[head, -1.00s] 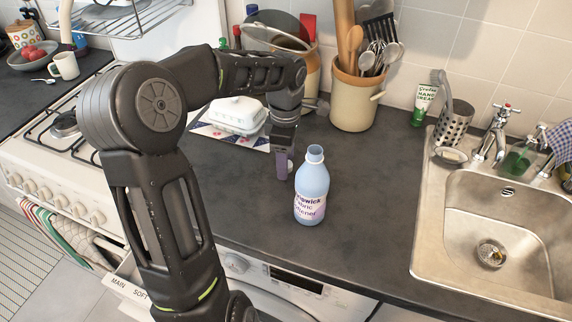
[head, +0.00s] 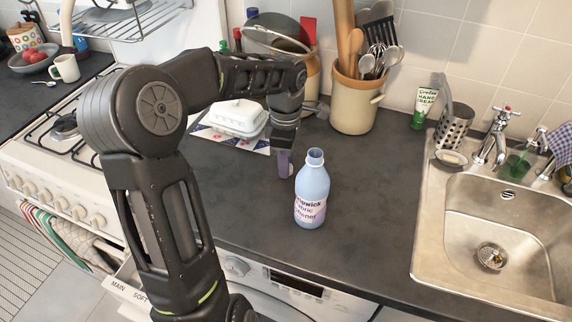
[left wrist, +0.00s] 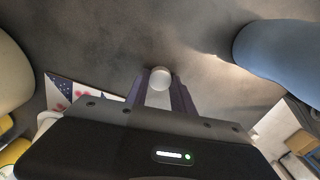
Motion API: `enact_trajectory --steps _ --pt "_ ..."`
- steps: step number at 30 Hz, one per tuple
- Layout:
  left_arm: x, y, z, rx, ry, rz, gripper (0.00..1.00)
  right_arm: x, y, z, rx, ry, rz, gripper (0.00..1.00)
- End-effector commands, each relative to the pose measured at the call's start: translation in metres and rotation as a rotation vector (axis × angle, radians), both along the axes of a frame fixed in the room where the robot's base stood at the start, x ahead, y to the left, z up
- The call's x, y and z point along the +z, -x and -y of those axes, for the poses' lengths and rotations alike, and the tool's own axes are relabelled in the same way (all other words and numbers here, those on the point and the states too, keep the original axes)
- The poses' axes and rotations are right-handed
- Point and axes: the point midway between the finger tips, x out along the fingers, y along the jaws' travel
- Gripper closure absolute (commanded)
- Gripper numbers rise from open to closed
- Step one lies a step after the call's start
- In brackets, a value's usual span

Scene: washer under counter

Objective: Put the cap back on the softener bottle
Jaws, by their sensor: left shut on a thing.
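The softener bottle (head: 312,192) is pale blue with a white and purple label. It stands upright and uncapped on the dark counter, and its blue side shows at the right of the left wrist view (left wrist: 282,60). My left gripper (head: 285,164) is just left of the bottle's neck and apart from it. It is shut on the white round cap (left wrist: 161,78), which sits between the fingertips in the left wrist view. My right gripper is not in view.
The counter (head: 370,200) is clear right of the bottle up to the sink (head: 505,230). The washer (head: 300,290) is below the counter's front edge.

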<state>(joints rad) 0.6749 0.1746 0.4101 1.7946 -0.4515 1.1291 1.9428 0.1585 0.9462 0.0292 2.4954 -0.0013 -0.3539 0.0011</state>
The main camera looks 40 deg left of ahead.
Motion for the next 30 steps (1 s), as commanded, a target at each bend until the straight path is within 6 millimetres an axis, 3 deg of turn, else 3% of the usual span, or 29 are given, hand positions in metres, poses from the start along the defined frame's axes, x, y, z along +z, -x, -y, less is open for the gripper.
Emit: enact_trajectory --steps 5,18,23,30 --pt "0.012 -0.001 0.000 0.000 -0.002 0.002 1.00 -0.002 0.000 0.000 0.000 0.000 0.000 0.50" --pt "0.088 -0.001 0.000 0.000 -0.001 0.002 1.00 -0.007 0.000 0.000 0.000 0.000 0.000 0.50" --pt "0.099 0.000 0.000 0.000 0.000 0.001 1.00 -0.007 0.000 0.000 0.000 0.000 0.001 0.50" --pt "0.100 0.000 0.000 0.000 0.000 0.000 1.00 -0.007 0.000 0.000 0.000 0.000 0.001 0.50"
